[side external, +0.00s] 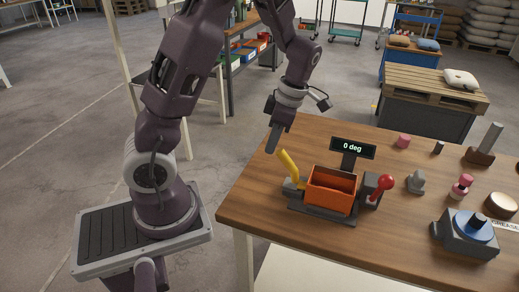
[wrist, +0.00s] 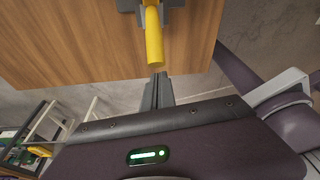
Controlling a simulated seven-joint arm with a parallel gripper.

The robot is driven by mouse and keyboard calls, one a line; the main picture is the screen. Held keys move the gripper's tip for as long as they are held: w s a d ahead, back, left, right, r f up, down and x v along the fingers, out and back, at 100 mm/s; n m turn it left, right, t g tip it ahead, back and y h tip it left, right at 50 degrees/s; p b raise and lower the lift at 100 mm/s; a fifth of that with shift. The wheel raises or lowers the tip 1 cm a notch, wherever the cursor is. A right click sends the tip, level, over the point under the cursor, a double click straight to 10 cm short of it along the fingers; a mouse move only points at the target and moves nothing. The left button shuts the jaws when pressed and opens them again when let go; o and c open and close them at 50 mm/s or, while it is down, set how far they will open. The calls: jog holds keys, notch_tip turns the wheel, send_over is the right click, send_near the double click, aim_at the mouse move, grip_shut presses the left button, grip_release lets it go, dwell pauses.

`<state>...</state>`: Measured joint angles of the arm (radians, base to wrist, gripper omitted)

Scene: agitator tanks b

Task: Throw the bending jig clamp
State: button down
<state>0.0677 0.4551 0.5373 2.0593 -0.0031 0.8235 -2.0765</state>
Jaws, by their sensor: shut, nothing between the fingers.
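The bending jig has an orange open box (side external: 331,190) on a dark base, with a display (side external: 353,148) behind it reading "0 deg". A yellow handle (side external: 289,164) rises from its left end, tilted up and to the left. I cannot tell which of these is the clamp. My gripper (side external: 272,150) is shut and empty, pointing down just left of the yellow handle's top. In the wrist view the yellow handle (wrist: 154,38) ends just above my shut fingertips (wrist: 158,76), with a small gap showing.
The wooden table (side external: 260,208) holds a blue-topped grey device (side external: 468,232), a grey knob (side external: 415,182), a pink block (side external: 403,141) and other small items right of the jig. The table's left edge lies near my gripper. Bare wood shows in front of the jig.

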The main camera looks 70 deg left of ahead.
jog(key=shift+w+d+r+g+y, duration=0.3)
jog(key=shift+w+d+g+y, duration=0.15)
jog(key=shift+w+d+y, duration=0.05)
jog(key=shift+w+d+r+g+y, duration=0.25)
jog(key=shift+w+d+g+y, duration=0.2)
jog(key=shift+w+d+y, duration=0.05)
jog(key=shift+w+d+r, duration=0.25)
jog(key=shift+w+d, duration=0.25)
